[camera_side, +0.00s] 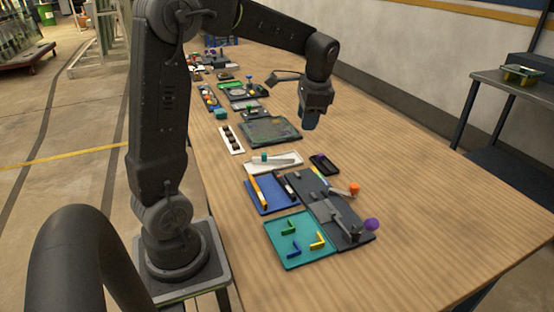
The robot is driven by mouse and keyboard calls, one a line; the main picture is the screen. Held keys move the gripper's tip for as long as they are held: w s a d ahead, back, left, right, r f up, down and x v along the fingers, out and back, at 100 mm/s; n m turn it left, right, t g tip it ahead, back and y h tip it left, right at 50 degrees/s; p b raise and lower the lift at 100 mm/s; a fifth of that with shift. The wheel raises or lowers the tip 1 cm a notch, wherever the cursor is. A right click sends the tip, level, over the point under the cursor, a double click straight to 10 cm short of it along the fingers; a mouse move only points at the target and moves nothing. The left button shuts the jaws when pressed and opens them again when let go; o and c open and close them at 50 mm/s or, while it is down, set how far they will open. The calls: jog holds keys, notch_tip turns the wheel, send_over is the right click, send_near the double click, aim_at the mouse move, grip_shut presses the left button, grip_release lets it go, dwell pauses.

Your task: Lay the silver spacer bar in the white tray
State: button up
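The white tray (255,169) lies near the middle of the table. A light grey strip (284,162) shows on the tray; it may be the silver spacer bar, but it is too small to be sure. A small teal piece stands at the tray's left part. My gripper (309,122) hangs above the table, behind and to the right of the tray and apart from it, pointing down. Its fingers are dark and small here, so I cannot tell whether they are open or hold anything.
A blue tray (268,208), a teal tray (285,262) with L-shaped pieces and a dark grey fixture (306,186) lie in front. A small black tray (334,164) is right of the white one. A green-grey board (270,141) lies behind. The table's right side is clear.

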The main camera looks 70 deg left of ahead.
jog(key=s+d+r+n+t+h, duration=0.2)
jog(key=s+d+t, duration=0.4)
jog(key=s+d, duration=1)
jog(key=d+n, duration=0.1)
jog(key=d, duration=0.1)
jog(key=shift+d, duration=0.4)
